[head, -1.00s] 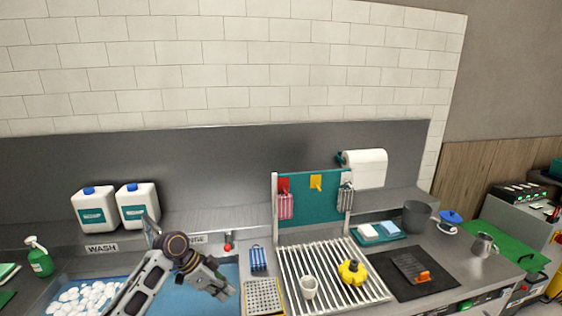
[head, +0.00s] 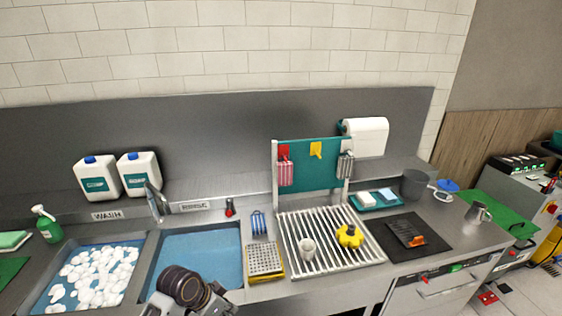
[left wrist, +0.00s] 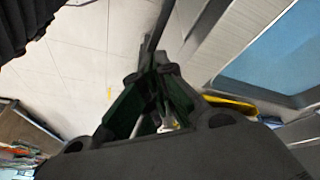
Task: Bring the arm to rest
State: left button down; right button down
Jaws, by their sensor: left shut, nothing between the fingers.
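My left arm (head: 187,287) comes in at the bottom of the head view, in front of the rinse sink. Its gripper (head: 222,303) is low at the picture's bottom edge and partly cut off. In the left wrist view the gripper (left wrist: 155,75) shows with its dark fingers together and nothing between them. Behind it are pale floor tiles and, at the upper right, a counter edge with blue. My right arm and gripper are in no view.
The wash sink (head: 50,308) with white foam and the blue rinse sink (head: 200,258) lie at the left. A perforated caddy (head: 265,262) stands between sink and rack.

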pick_arm(q)
jog(key=shift+s+a+n+t+y, duration=0.6)
jog(key=shift+s+a+n+y, duration=2)
jog(key=shift+s, duration=3.45)
notch_tip(320, 180, down, 37)
jog(key=s+a+n+g+h+b, duration=0.1)
jog(key=s+a+b, duration=0.1)
jog(key=b, duration=0.3)
jog(key=s+a+f+b, duration=0.2)
jog(key=s+f, duration=0.9)
jog(key=f, duration=0.1)
jog(key=s+a+f+g+b, duration=0.1)
jog(key=s+a+f+b, duration=0.1)
jog(key=s+f, duration=0.9)
notch_tip(320, 180, down, 2)
jog(key=shift+s+a+g+b, duration=0.2)
jog(key=shift+s+g+b, duration=0.15)
jog(key=shift+b, duration=0.15)
